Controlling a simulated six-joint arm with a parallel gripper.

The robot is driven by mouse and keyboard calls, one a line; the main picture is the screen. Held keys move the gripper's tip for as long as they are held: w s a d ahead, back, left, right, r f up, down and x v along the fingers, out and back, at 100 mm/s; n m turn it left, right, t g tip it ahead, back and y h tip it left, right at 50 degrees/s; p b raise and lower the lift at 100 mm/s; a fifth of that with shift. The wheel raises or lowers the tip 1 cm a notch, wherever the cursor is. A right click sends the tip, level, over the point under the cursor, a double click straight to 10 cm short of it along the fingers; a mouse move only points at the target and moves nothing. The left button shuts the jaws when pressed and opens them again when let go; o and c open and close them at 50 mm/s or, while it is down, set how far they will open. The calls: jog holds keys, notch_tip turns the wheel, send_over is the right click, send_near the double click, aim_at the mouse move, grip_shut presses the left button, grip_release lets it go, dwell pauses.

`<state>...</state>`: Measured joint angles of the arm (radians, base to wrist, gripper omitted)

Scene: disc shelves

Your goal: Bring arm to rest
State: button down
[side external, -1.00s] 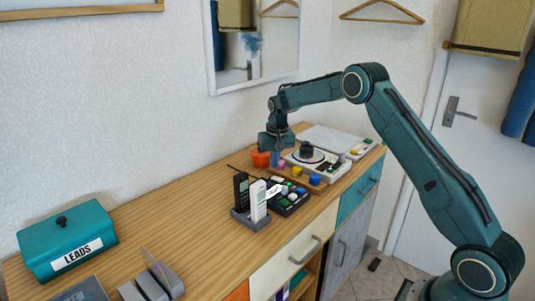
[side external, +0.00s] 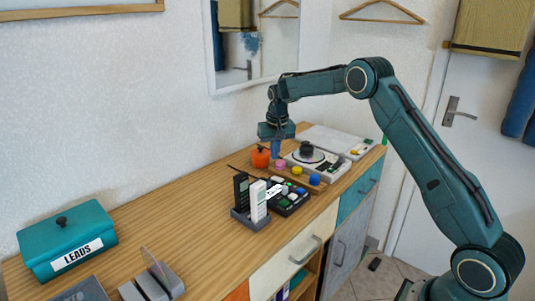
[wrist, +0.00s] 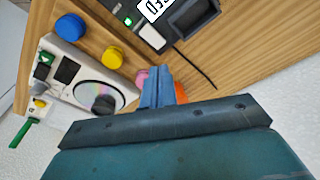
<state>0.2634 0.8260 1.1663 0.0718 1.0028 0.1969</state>
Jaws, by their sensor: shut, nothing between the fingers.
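My gripper (side external: 275,150) hangs from my arm above the far part of the wooden dresser top (side external: 165,203). Its blue fingers point down, closed together with nothing between them, and they also show in the wrist view (wrist: 158,88). An orange round object (side external: 260,157) stands just left of the fingers in the side view. In the wrist view it is mostly hidden behind the fingers. A pink knob (side external: 280,164) is close by on the right.
A disc player (side external: 318,163) with a black knob, yellow (side external: 297,170) and blue (side external: 314,179) knobs and a button panel (side external: 289,196) stand near my gripper. Two handsets stand in a grey holder (side external: 250,217). A teal LEADS box (side external: 66,239) is at front left. The dresser's middle is clear.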

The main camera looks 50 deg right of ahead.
jog(key=s+a+r+n+t, duration=0.1)
jog(key=s+a+r, duration=0.4)
jog(key=s+r, duration=0.35)
jog(key=s+a+r+n+t, duration=0.1)
jog(key=s+a+r+n, duration=0.1)
jog(key=s+a+r, duration=0.55)
jog(key=s+a+n+t, duration=0.1)
jog(key=s+a, duration=0.1)
jog(key=s, duration=1)
jog(key=s+a+n+t, duration=0.1)
jog(key=s+a+n, duration=0.1)
jog(key=s, duration=1.1)
jog(key=shift+s+a+f+y, duration=0.15)
jog(key=shift+s+a+y, duration=0.05)
jog(key=shift+a+y, duration=0.2)
